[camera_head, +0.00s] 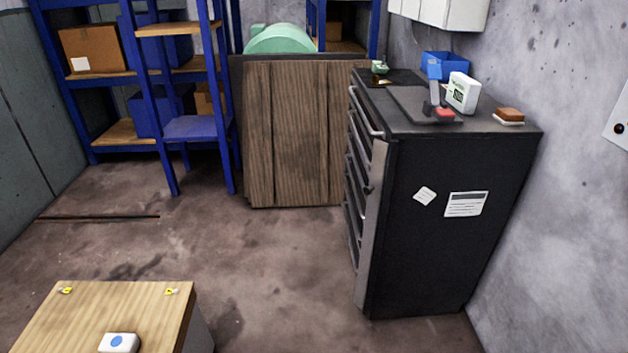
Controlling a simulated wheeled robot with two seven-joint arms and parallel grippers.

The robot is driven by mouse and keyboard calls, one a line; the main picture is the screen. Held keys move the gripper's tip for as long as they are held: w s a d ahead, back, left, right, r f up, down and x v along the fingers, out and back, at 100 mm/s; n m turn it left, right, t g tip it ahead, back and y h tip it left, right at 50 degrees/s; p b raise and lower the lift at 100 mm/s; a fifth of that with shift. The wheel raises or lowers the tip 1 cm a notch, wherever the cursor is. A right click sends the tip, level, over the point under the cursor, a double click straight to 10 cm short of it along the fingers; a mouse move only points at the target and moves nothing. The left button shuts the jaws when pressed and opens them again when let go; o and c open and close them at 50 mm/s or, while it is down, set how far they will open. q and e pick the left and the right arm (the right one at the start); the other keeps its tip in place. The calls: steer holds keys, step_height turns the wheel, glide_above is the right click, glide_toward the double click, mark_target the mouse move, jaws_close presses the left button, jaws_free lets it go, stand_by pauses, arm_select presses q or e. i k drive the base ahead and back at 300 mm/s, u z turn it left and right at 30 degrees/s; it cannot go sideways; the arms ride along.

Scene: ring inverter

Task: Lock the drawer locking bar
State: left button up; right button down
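A dark tool cabinet (445,230) stands at the right, its drawer front facing left. Several drawers with pale handles (364,118) show at a steep angle along that front. A grey vertical bar (373,225), which looks like the locking bar, runs down the near edge of the front. A small dark part (369,190) sits on it about halfway up. The angle is too steep to tell whether the bar overlaps the drawers. Neither of my grippers is in view.
A wooden-topped table (110,310) with a white box (119,342) stands at the near left. A wooden crate (295,135) is behind the cabinet and blue shelves (165,90) are at the back left. The floor (265,265) left of the cabinet is clear.

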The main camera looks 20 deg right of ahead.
mark_target(374, 191)
steer(key=z, duration=0.2)
steer(key=i, duration=0.8)
steer(key=z, duration=1.05)
steer(key=i, duration=0.3)
steer(key=z, duration=0.3)
